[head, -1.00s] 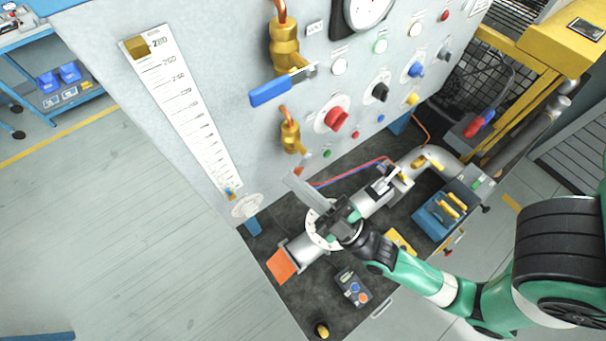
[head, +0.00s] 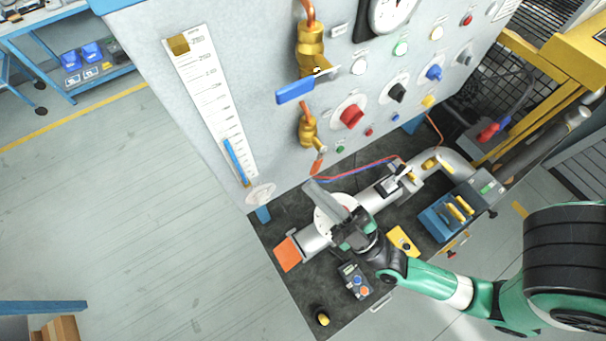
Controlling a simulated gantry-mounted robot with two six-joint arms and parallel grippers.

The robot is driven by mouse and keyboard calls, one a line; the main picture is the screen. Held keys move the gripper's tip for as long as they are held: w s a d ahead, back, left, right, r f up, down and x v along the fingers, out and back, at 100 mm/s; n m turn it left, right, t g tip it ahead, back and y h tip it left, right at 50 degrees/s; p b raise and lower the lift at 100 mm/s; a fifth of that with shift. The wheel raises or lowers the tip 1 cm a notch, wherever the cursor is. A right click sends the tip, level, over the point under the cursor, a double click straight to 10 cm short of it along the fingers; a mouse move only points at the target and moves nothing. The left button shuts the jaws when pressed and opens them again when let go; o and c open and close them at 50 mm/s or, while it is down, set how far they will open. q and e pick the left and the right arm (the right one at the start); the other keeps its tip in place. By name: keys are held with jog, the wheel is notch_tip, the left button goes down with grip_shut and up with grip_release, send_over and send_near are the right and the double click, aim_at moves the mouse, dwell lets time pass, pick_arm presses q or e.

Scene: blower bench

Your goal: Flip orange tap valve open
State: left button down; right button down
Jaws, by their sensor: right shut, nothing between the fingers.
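The orange tap valve is a small brass tap (head: 307,128) on the grey panel, with a copper pipe at its top. Its short orange lever (head: 317,166) points downward below the brass body. My right gripper (head: 315,189) is shut and empty, with its grey fingers pointing up and left. Its tips appear just below the lever's lower end; I cannot tell whether they touch it. The gripper body is above the blower pipe and partly hides it. My left gripper is not in view.
A larger brass valve (head: 311,42) with a blue lever (head: 294,91) is just above. A red knob (head: 352,116) is to the right. A white scale (head: 205,95) with a blue column is left. A blue tray (head: 443,218) and a control box (head: 354,281) stand on the dark bench.

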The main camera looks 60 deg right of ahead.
jog(key=s+d+b, duration=0.1)
jog(key=s, duration=0.5)
jog(key=shift+f, duration=0.45)
